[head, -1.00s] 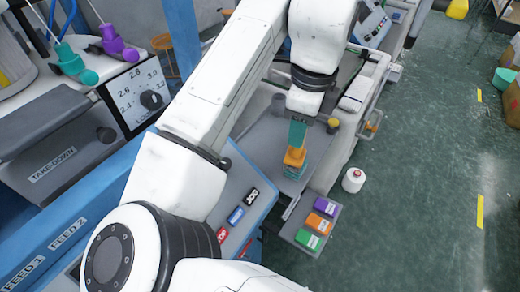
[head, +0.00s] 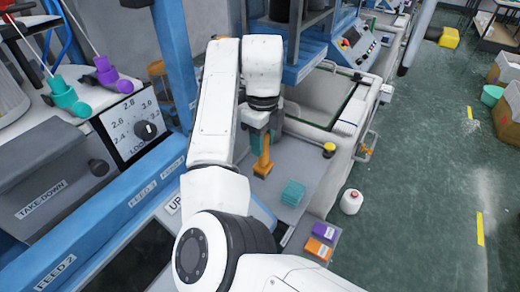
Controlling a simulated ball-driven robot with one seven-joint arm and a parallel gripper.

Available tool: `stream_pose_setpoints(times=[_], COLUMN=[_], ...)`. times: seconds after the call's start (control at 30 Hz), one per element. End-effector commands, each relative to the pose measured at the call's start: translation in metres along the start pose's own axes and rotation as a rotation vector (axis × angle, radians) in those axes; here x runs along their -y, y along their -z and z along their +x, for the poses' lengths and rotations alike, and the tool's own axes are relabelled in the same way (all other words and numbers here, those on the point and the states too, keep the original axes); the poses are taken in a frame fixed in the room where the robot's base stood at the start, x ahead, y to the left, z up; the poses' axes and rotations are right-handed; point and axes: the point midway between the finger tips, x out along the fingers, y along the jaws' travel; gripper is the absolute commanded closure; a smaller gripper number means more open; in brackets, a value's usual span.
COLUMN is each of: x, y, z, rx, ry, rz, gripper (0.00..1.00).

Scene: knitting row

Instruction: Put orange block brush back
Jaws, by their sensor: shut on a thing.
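The orange block brush (head: 263,162) hangs upright below my gripper (head: 258,140) in the head view. My gripper is shut on its upper part; the fingers are small and partly hidden by the arm. The brush is over the grey surface (head: 312,160), near its left side. I cannot tell whether its lower end touches that surface. A teal stack (head: 293,193) sits on the surface to the right of and nearer than the brush, apart from it.
A small tray holds a purple block (head: 324,231) and an orange block (head: 318,249) with labels at the near corner. A white spool (head: 351,202) stands on the floor to the right. A blue machine frame (head: 175,65) rises left of the arm.

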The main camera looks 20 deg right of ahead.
Motion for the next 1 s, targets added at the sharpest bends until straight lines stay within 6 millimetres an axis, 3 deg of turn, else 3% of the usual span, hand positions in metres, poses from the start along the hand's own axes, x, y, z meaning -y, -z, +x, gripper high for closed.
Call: stream_pose_setpoints(times=[0.23, 0.47, 0.83, 0.87, 1.0], x=[0.007, 0.006, 0.006, 0.006, 0.006], y=[-0.012, -0.011, -0.01, -0.01, -0.01], z=[0.016, 0.043, 0.048, 0.048, 0.047], rx=[-0.001, 0.0, 0.001, 0.001, 0.001], ry=[-0.002, -0.001, 0.0, 0.0, 0.0], rz=[-0.001, 0.0, 0.0, 0.0, 0.0], gripper=[0.95, 0.95, 0.95, 0.62, 0.49])
